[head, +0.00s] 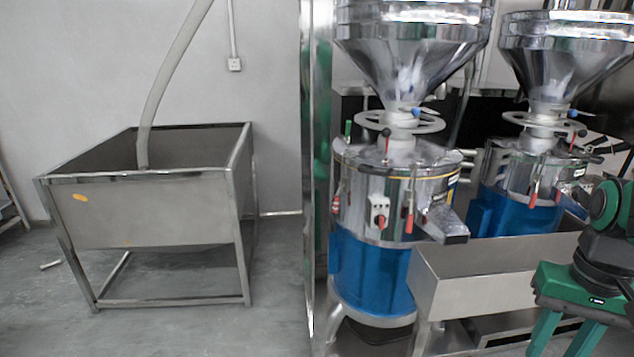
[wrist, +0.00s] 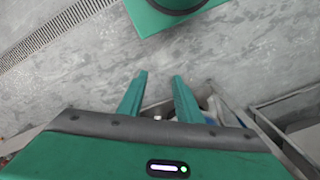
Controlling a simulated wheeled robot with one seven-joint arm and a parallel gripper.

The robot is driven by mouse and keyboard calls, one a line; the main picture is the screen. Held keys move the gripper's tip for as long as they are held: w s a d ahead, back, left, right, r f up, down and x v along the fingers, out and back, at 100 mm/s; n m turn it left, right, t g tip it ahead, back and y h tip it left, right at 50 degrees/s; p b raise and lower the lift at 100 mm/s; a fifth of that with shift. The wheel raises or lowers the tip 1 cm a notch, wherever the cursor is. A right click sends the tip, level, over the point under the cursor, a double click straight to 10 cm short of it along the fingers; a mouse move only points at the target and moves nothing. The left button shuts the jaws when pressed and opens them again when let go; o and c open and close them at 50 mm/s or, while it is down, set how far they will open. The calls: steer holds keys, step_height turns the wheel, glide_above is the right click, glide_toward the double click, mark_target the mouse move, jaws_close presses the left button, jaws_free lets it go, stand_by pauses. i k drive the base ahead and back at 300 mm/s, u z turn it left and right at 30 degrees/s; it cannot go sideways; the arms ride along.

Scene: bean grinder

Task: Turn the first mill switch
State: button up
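The first mill (head: 345,185) stands right of centre in the head view, with a steel body, a blue lower part and a funnel hopper on top. Its switch (head: 379,216) is a small white box with a red knob on the front of the steel body; the knob's exact angle is too small to tell. My green gripper (head: 561,346) is at the lower right, well right of the switch and lower in the picture, touching nothing visible. In the wrist view, my gripper (wrist: 158,79) points at bare floor, its two fingers apart and empty. The switch is not visible there.
A second mill (head: 500,190) stands at the right. A steel trough (head: 470,285) lies between the first mill and my gripper. A steel tank (head: 150,210) on legs stands at the left.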

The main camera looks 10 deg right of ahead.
mark_target(379, 221)
steer(key=u, duration=0.9)
steer(key=k, duration=0.85)
steer(key=z, duration=0.4)
steer(key=i, duration=0.5)
steer(key=u, duration=0.05)
